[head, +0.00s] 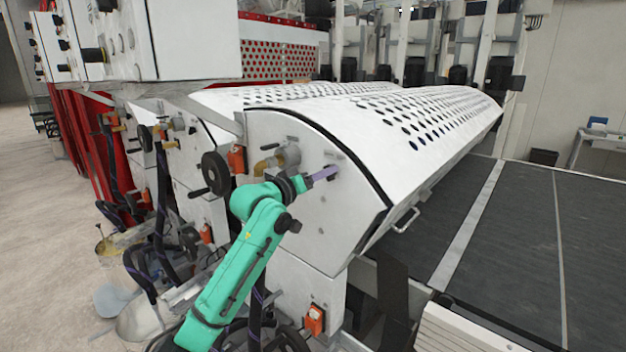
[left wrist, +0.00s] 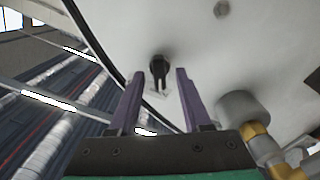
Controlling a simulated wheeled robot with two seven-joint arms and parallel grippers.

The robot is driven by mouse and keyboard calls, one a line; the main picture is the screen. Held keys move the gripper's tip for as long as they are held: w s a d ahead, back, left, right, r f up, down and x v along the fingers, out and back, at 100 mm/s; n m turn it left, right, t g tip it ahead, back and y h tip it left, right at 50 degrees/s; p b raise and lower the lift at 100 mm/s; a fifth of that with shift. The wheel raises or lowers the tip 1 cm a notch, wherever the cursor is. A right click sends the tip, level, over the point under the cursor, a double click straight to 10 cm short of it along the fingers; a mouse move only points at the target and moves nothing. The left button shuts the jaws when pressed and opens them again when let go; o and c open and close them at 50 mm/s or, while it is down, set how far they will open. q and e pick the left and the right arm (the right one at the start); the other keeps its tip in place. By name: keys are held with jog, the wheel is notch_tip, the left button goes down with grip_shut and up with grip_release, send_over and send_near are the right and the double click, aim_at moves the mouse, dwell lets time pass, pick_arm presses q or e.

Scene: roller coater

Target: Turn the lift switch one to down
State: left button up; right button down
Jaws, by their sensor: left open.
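The lift switch is a small black knob (left wrist: 160,68) on the white end panel (head: 285,135) of the machine. In the left wrist view it stands between my two purple fingertips, with a gap to the finger on either side. A pale marking lies on the panel just beside the knob. My left gripper (head: 323,174) is open, and its fingers point at the panel; the gripper also shows in the left wrist view (left wrist: 160,80). In the head view the fingers partly cover the switch, so its setting is unclear there. My right gripper is not in view.
A black handwheel (head: 215,173) and a brass pipe fitting (head: 265,166) sit left of my gripper on the machine. A grey cylinder (left wrist: 243,110) is close right of the fingers in the wrist view. An orange switch box (head: 315,320) is lower down. A dark conveyor (head: 510,240) lies right.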

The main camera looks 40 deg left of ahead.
pick_arm(q)
jog(key=s+b, duration=0.6)
jog(key=s, duration=0.8)
jog(key=shift+s+d, duration=0.15)
jog(key=shift+f, duration=0.15)
